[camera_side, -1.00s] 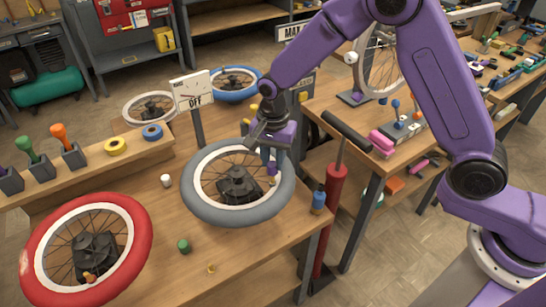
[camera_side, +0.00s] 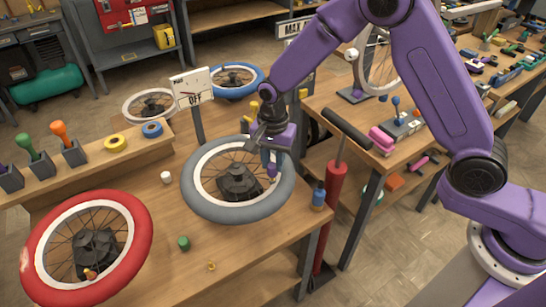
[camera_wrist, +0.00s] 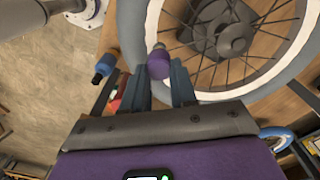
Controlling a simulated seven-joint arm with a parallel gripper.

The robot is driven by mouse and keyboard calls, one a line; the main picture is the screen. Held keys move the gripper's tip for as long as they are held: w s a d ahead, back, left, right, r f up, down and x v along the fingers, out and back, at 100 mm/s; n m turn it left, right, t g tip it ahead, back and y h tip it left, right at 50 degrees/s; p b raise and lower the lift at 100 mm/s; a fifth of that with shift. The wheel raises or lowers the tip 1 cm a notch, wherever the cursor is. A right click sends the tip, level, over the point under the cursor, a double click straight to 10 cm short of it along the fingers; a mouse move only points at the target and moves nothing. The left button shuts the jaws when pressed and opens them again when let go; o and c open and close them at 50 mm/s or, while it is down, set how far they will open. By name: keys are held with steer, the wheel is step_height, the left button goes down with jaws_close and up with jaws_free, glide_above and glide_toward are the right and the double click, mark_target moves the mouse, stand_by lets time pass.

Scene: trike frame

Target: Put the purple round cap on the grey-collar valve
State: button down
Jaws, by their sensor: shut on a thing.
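The purple round cap (camera_wrist: 159,65) sits between the fingertips of my gripper (camera_wrist: 160,85), which is shut on it. In the side view the cap (camera_side: 272,171) is over the rim of the grey-tyred wheel (camera_side: 205,207), and my gripper (camera_side: 272,158) points down there. A small grey collar (camera_wrist: 158,46) shows just beyond the cap in the wrist view, at the wheel's inner rim. The cap hides most of that valve. I cannot tell whether the cap is seated on it or only close to it.
A red-tyred wheel (camera_side: 137,250) lies at the front left. A green cap (camera_side: 183,243), a white cap (camera_side: 166,177) and a blue bottle-like piece (camera_side: 318,198) stand around the grey wheel. An OFF sign (camera_side: 193,88) stands behind it. A red pump (camera_side: 335,190) is to the right.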

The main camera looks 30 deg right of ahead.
mark_target(275, 166)
steer(key=shift+f, duration=0.9)
steer(key=c, duration=0.8)
jaws_free()
steer(key=shift+r, duration=0.1)
step_height(275, 166, up, 17)
steer(key=shift+r, duration=0.1)
steer(key=s+d+n, duration=0.5)
steer(key=s+n, duration=0.2)
steer(key=s, duration=0.3)
steer(key=s+d+f+n, duration=0.1)
steer(key=s+d+n, duration=0.5)
steer(key=s+n, duration=0.2)
steer(key=s+d+n, duration=0.6)
steer(key=s+n, duration=0.2)
steer(key=s, duration=0.4)
steer(key=shift+f, duration=0.25)
